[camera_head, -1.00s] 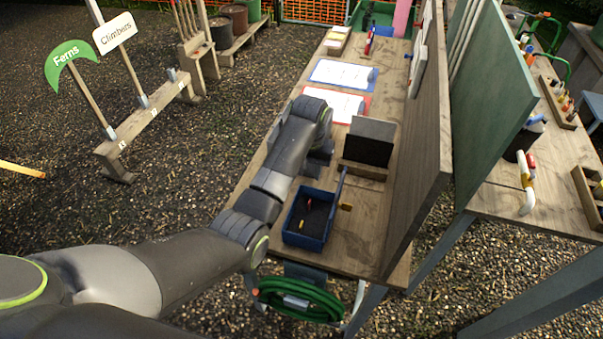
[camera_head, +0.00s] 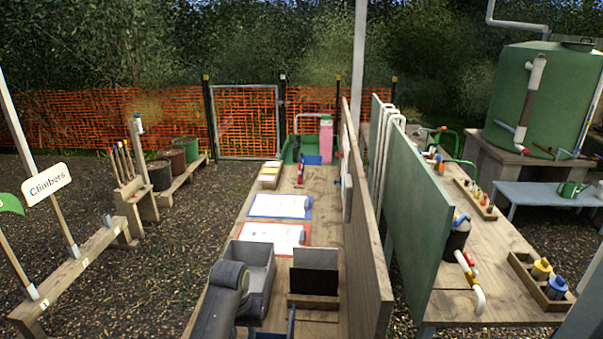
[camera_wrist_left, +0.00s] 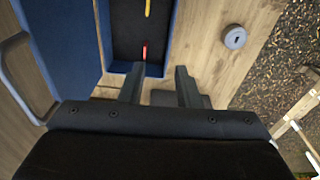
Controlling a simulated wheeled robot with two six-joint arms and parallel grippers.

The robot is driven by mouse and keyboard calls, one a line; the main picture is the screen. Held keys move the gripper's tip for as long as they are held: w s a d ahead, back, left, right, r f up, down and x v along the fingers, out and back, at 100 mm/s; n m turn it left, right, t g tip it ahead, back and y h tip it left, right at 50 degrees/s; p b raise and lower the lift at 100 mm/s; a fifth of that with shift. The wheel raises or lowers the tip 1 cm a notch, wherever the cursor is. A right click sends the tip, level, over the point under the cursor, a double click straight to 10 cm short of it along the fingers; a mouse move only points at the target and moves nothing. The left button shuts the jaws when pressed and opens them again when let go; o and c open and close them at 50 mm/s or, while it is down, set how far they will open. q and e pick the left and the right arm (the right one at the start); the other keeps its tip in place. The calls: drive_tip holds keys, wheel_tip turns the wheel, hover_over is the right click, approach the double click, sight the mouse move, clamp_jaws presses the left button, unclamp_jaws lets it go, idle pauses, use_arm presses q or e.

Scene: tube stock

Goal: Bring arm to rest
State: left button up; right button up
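My left arm (camera_head: 222,300) comes in at the bottom of the head view, over the near left part of the bench. Its gripper is hard to make out there. In the left wrist view my left gripper (camera_wrist_left: 160,75) has two dark fingers standing apart, with nothing visible between them. Just beyond the fingertips is a blue tray (camera_wrist_left: 171,35) with a black inside; a red and a yellow piece lie in it. I cannot tell the height of the fingers above the bench. My right gripper is in neither view.
The wooden bench (camera_head: 322,183) carries a grey open bin (camera_head: 262,258), a dark upright block (camera_head: 315,278), and sheets with blue (camera_head: 280,206) and red (camera_head: 273,238) borders. A tall wooden panel (camera_head: 362,235) walls off its right side. Gravel lies to the left.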

use_arm(q)
drive_tip(key=s+a+f+n+t, duration=0.1)
drive_tip(key=s+a+f, duration=0.2)
drive_tip(key=s+a, duration=0.35)
drive_tip(key=s+a+f, duration=0.3)
drive_tip(key=s+f, duration=0.1)
drive_tip(key=s, duration=0.5)
drive_tip(key=s+a+r+t+y, duration=0.1)
drive_tip(key=s+a+r, duration=0.2)
drive_tip(key=s, duration=0.7)
drive_tip(key=s+a+r+t+y, duration=0.1)
drive_tip(key=s+a+r, duration=0.2)
drive_tip(key=s, duration=0.6)
wheel_tip(320, 180, down, 33)
drive_tip(key=a+g+b, duration=0.2)
drive_tip(key=b, duration=0.6)
drive_tip(key=s+d+f+b, duration=0.1)
drive_tip(key=s+f+b, duration=0.2)
drive_tip(key=s+f, duration=0.5)
drive_tip(key=s+f+b, duration=0.3)
drive_tip(key=s+f, duration=0.5)
drive_tip(key=f, duration=0.6)
drive_tip(key=shift+d+f+g+h, duration=0.2)
drive_tip(key=shift+d+g+h, duration=0.15)
drive_tip(key=shift+g+h, duration=0.05)
